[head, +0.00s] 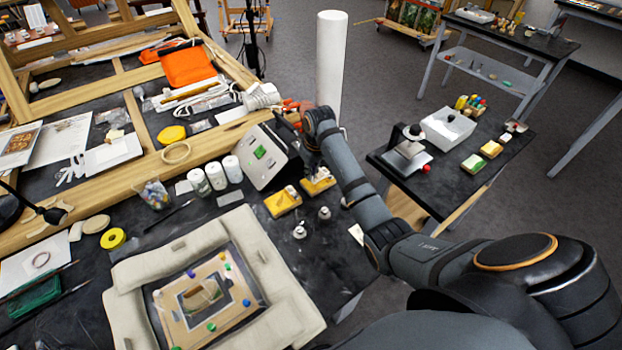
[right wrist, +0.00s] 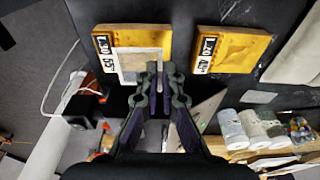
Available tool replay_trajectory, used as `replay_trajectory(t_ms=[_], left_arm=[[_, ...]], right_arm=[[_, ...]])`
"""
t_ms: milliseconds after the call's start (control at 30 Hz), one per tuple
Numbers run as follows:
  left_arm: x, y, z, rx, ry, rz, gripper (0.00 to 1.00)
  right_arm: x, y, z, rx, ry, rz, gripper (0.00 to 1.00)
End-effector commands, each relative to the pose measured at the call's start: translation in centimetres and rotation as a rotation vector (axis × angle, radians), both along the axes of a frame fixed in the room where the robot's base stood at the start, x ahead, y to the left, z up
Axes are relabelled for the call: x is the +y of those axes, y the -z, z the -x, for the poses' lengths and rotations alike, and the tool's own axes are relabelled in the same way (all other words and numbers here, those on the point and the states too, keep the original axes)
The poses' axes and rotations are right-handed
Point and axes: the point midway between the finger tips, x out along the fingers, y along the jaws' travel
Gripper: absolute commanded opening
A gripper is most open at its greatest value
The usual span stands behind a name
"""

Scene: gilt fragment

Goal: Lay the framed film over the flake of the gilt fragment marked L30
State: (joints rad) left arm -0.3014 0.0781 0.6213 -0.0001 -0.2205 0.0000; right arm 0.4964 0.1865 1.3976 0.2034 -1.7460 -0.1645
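Two yellow-gold gilt fragments lie on the dark table. One (right wrist: 153,38) is on the left in the right wrist view, and its label appears to read L30. It is the right-hand block (head: 320,187) in the head view. A pale, greyish framed film (right wrist: 132,63) overlaps the near left part of the first fragment. Whether it touches is unclear. My right gripper (right wrist: 160,72) is at the fragment's near edge, closed on a pale tab of the film. My left gripper is out of view.
Two small metal weights (head: 324,212) sit near the fragments. A padded frame (head: 125,275) fills the table's front. A side table (head: 447,180) stands to the right.

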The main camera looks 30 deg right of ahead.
Motion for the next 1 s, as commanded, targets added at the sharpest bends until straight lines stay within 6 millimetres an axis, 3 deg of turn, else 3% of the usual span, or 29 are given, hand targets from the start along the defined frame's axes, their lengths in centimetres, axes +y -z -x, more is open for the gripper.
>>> replay_trajectory(t_ms=[267, 600, 800, 1000], left_arm=[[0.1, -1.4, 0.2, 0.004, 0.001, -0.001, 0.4], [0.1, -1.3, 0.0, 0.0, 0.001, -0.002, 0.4], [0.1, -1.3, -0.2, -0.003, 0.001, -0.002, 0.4], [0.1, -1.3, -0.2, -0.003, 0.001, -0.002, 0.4]], right_arm=[[0.0, 3.2, -0.2, 0.002, 0.001, 0.0, 0.0], [0.0, 3.7, -0.2, 0.002, 0.0, 0.0, 0.0], [-0.1, 3.7, -0.2, 0.001, 0.0, 0.0, 0.28], [-0.1, 3.7, -0.2, 0.001, 0.0, 0.0, 0.28]])
